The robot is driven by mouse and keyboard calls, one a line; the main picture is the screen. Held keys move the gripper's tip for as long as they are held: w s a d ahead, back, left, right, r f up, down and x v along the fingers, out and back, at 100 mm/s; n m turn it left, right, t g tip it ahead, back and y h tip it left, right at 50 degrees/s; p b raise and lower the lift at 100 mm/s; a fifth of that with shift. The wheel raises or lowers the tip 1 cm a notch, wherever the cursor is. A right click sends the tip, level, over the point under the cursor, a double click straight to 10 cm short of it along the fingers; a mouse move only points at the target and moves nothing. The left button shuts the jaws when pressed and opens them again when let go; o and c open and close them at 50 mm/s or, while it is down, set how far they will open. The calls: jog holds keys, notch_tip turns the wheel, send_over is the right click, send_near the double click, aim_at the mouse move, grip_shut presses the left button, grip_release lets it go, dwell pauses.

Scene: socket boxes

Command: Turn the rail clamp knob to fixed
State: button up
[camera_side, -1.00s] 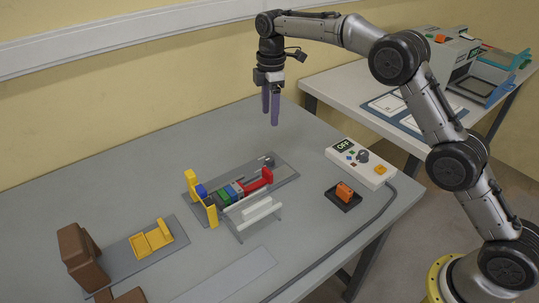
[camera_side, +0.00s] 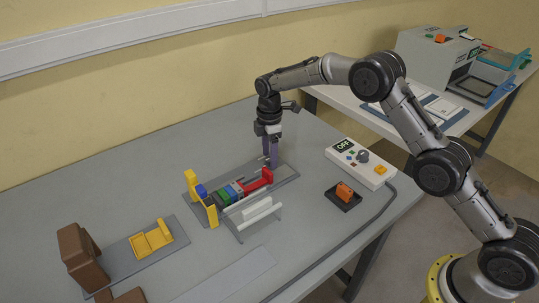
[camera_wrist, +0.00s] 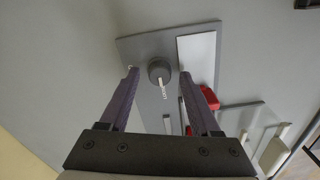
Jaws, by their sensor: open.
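The rail clamp knob (camera_wrist: 157,70) is a dark grey round knob with a white pointer line, on a grey plate (camera_wrist: 130,46) in the wrist view. The pointer aims toward the bottom of the picture, slightly right. My gripper (camera_wrist: 159,74) is open, with its purple fingers on either side of the knob in that view. I cannot tell whether they touch it. In the side view my gripper (camera_side: 269,166) is low over the back right end of the plate (camera_side: 284,178) and mostly hides the knob.
A red part (camera_side: 261,181) and coloured blocks (camera_side: 226,194) sit close to my gripper. A white rack (camera_side: 253,213) stands in front. A control box reading OFF (camera_side: 362,163) and an orange part on a black base (camera_side: 344,191) are to the right. The back left table is clear.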

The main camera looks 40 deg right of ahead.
jog(key=shift+f, duration=0.25)
grip_shut()
